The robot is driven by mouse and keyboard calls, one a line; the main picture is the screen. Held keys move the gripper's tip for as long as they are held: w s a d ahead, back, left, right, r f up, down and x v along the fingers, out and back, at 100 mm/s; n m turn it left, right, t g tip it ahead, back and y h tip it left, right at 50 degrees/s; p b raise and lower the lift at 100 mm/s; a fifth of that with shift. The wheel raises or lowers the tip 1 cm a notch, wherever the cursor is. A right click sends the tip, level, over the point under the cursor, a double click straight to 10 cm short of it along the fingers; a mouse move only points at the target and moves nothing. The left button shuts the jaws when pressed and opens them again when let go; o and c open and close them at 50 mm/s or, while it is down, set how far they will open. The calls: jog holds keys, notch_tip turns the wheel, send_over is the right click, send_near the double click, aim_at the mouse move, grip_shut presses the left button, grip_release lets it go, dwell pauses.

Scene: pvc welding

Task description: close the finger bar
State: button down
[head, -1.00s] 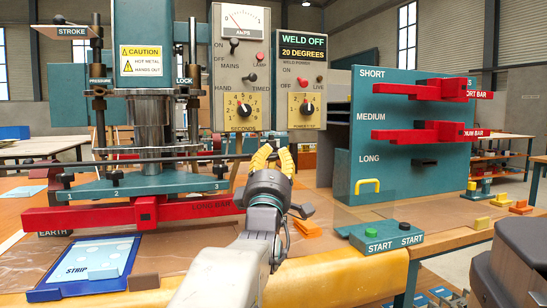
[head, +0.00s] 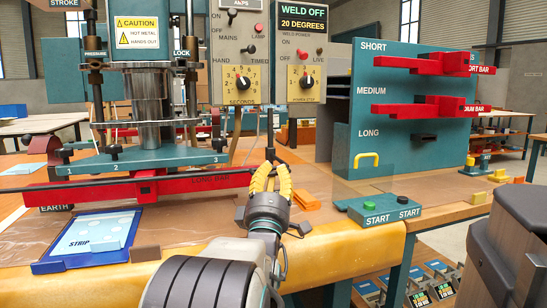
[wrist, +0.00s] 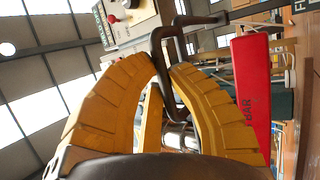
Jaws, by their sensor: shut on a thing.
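The finger bar (head: 100,182) is a thin dark rod crossing the front of the welding press, just over the red long bar (head: 100,190). Its right end has a bent dark handle, which shows in the wrist view (wrist: 170,70). My gripper (head: 270,172) is shut on this handle with its yellow ribbed fingers, at the right end of the red bar. In the wrist view my gripper (wrist: 168,80) has the handle between its fingertips. The teal press bed (head: 145,160) lies behind the rod. The exact contact on the handle is partly hidden by the fingers.
A blue tray labelled STRIP (head: 90,240) and a brown block (head: 145,253) lie front left. An orange block (head: 306,200) and the START button box (head: 378,210) are right of my gripper. A teal rack (head: 400,130) stands behind. Brown bench surface between is mostly clear.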

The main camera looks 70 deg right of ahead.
jog(key=shift+f, duration=0.15)
jog(key=c, duration=1.2)
grip_release()
jog(key=shift+o, duration=0.2)
jog(key=shift+a, duration=0.1)
jog(key=v, duration=0.7)
jog(key=shift+o, duration=0.3)
jog(key=shift+a, duration=0.15)
